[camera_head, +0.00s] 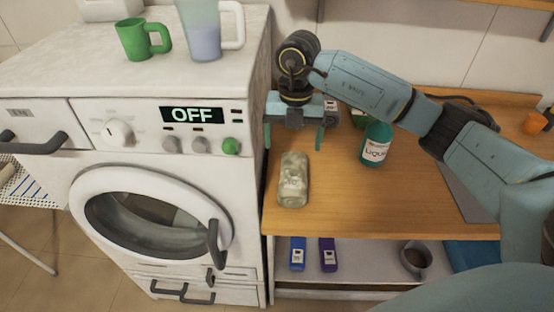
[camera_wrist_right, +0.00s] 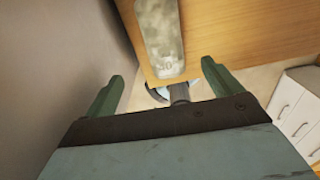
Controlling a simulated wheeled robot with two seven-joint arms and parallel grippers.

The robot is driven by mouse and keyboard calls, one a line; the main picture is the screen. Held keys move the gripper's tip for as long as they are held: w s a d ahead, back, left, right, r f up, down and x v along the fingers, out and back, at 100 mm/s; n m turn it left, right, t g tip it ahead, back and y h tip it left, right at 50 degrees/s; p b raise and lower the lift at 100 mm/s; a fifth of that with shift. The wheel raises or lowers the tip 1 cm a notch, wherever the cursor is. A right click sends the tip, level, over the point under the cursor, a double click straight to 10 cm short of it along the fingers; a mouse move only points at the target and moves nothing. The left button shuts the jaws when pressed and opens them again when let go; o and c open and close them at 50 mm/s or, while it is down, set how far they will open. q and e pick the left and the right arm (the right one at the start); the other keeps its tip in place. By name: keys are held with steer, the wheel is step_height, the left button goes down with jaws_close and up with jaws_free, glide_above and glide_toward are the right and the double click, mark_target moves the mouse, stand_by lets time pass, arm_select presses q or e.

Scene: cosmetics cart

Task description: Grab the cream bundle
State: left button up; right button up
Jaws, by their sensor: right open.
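The cream bundle (camera_head: 293,180) is a mottled grey-cream block lying on the left part of the wooden cart top, near its front edge and beside the washing machine. My right gripper (camera_head: 294,138) is open and empty just behind the bundle, over the cart top. In the right wrist view the bundle (camera_wrist_right: 162,38) shows at top centre, lined up with the gap between the open fingers (camera_wrist_right: 163,74). No finger appears to touch it; the exact height gap is hard to tell. My left gripper is not in view.
A green bottle (camera_head: 376,145) labelled LIQUID stands right of the bundle. The washing machine (camera_head: 150,170) borders the cart on the left, with a green mug (camera_head: 135,40) and a pitcher (camera_head: 203,35) on top. Blue (camera_head: 298,254) and purple (camera_head: 328,254) packs and a dark cup (camera_head: 415,258) sit on the lower shelf.

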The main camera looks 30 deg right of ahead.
mark_target(294, 173)
steer(key=f, duration=0.3)
steer(key=s+f, duration=0.1)
steer(key=f, duration=0.2)
steer(key=shift+s+d, duration=0.1)
steer(key=shift+d, duration=0.05)
step_height(294, 173, down, 3)
steer(key=shift+f, duration=0.1)
step_height(294, 173, down, 3)
steer(key=shift+f, duration=0.2)
steer(key=c, duration=1.1)
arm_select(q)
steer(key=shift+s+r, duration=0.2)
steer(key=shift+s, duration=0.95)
arm_select(e)
steer(key=shift+c, duration=0.3)
